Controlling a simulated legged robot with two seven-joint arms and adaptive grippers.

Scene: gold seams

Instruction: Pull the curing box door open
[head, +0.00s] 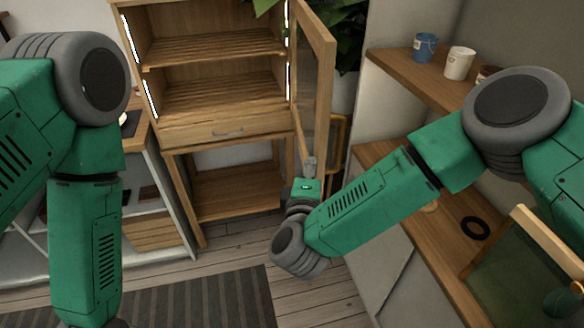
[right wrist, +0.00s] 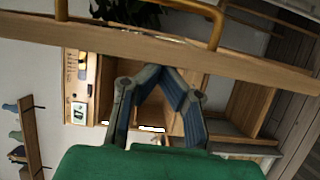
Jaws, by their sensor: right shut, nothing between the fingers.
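The curing box (head: 215,100) is a wooden cabinet with slatted shelves and lit side strips. Its wood-framed glass door (head: 318,40) stands swung wide open on the right side, showing the interior. A brass loop handle (head: 343,135) shows at the door's lower right. My right gripper (head: 309,162) is at the door's lower end, shut and empty. In the right wrist view its fingertips (right wrist: 172,72) meet just by the door's wooden frame (right wrist: 120,42), with the brass handle (right wrist: 217,22) beyond; whether they touch the frame I cannot tell. My left gripper is out of view below.
A drawer (head: 228,132) and an open lower shelf are under the box. A wall shelf (head: 425,72) with a blue cup (head: 425,47) and white cup (head: 459,63) is at right, above a wooden counter (head: 440,245) holding a black ring (head: 475,228).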

